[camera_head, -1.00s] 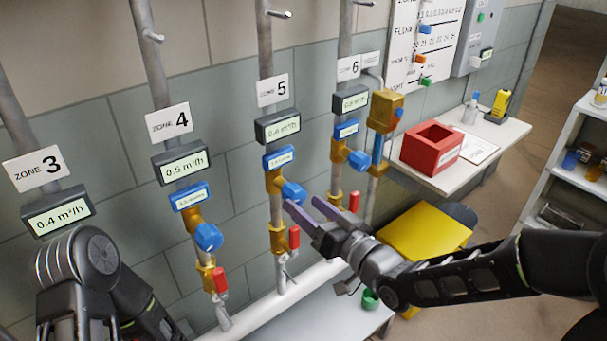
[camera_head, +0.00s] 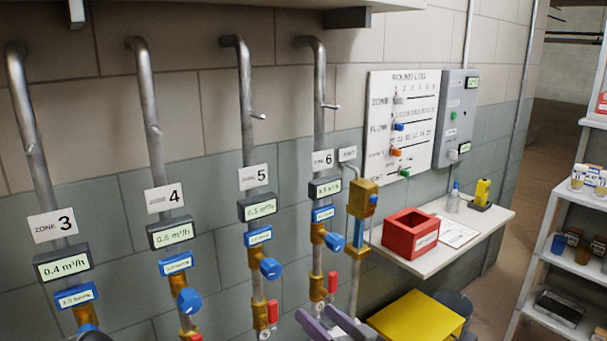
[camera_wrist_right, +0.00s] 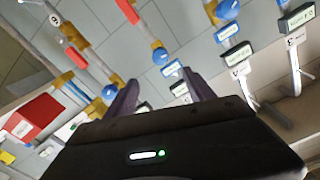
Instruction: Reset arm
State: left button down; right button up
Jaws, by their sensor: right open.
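My right gripper (camera_head: 328,324) shows at the bottom edge of the head view, with only its two purple-grey fingers in sight. In the right wrist view its fingers (camera_wrist_right: 160,98) are apart with nothing between them. It is below and in front of the zone 5 and zone 6 pipes. The blue knob (camera_head: 271,268) of zone 5 and the blue knob (camera_head: 334,241) of zone 6 stand above it, apart from the fingers. A red valve handle (camera_head: 333,281) is just above the fingertips. My left gripper is out of view.
A red box (camera_head: 410,234) stands on a white shelf (camera_head: 400,262) at the right. A yellow surface (camera_head: 415,320) is below it. A board with coloured markers (camera_head: 404,110) and a grey panel (camera_head: 455,118) hang on the wall. A shelving unit (camera_head: 560,270) is at far right.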

jog(key=s+d+f+m+g+h+p, duration=0.1)
jog(key=s+d+f+m+g+h, duration=0.2)
jog(key=f, duration=0.8)
jog(key=s+d+f+g+h, duration=0.2)
jog(key=s+f+g, duration=0.15)
jog(key=f, duration=0.85)
pick_arm(q)
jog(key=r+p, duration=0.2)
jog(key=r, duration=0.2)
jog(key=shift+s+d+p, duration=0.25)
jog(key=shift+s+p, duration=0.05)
jog(key=shift+p, duration=0.1)
pick_arm(e)
jog(key=s+f+g, duration=0.3)
jog(key=s+f, duration=0.4)
jog(key=s, duration=0.4)
jog(key=s+f+m+g+h, duration=0.1)
jog(key=s+f+g, duration=0.3)
jog(key=s+f, duration=0.3)
jog(key=s, duration=0.4)
jog(key=shift+s+a+f+m, duration=0.2)
jog(key=shift+a+f+m, duration=0.1)
jog(key=shift+a, duration=0.1)
